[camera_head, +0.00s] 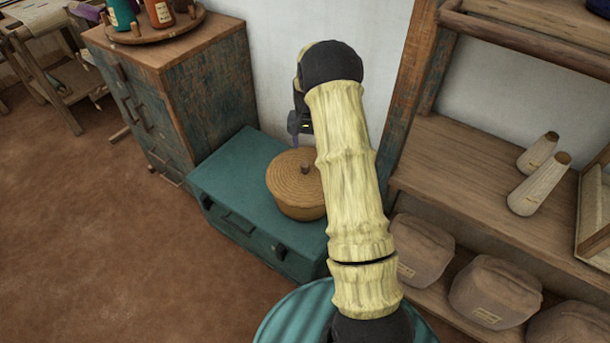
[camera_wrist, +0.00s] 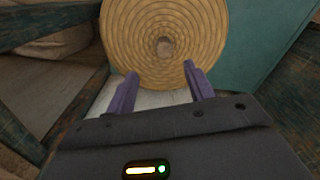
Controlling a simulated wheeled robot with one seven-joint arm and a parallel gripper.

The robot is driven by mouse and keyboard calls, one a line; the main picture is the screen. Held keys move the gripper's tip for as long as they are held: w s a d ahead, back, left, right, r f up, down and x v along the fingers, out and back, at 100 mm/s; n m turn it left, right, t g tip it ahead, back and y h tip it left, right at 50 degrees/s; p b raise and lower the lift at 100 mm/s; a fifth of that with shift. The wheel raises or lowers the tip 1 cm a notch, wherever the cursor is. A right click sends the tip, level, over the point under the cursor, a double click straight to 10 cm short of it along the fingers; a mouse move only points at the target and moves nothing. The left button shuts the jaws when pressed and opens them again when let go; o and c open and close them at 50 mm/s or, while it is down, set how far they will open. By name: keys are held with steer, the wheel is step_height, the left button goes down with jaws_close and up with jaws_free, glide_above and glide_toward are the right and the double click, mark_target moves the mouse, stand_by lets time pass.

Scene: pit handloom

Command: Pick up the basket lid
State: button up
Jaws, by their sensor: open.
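The round woven basket (camera_head: 297,205) sits on a teal chest (camera_head: 235,170), with its coiled tan lid (camera_head: 291,178) on top. The lid has a small brown knob (camera_head: 306,169) at its centre. My gripper (camera_head: 300,127) is above and behind the basket in the head view, and my arm hides the basket's right side. In the wrist view, the lid (camera_wrist: 163,20) fills the top middle with its knob (camera_wrist: 163,45) facing the camera. My gripper (camera_wrist: 160,85) is open and empty, its two purple fingers apart, and the knob appears beyond the gap between them.
A worn blue-brown drawer cabinet (camera_head: 215,95) stands left of the chest, with a round tray (camera_head: 150,33) of bottles on top. A wooden shelf (camera_head: 440,165) at right holds two cones (camera_head: 538,190) and several brown sacks (camera_head: 495,290).

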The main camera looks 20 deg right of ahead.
mark_target(305, 164)
step_height(305, 164, down, 6)
steer(key=shift+r, duration=0.15)
steer(key=f, duration=0.3)
steer(key=f+b, duration=0.1)
steer(key=shift+w+a+f, duration=0.25)
steer(key=shift+w+f, duration=0.1)
steer(key=shift+d+f, duration=0.1)
steer(key=shift+f, duration=0.15)
steer(key=shift+s, duration=0.1)
steer(key=c, duration=1.1)
steer(key=shift+r, duration=0.15)
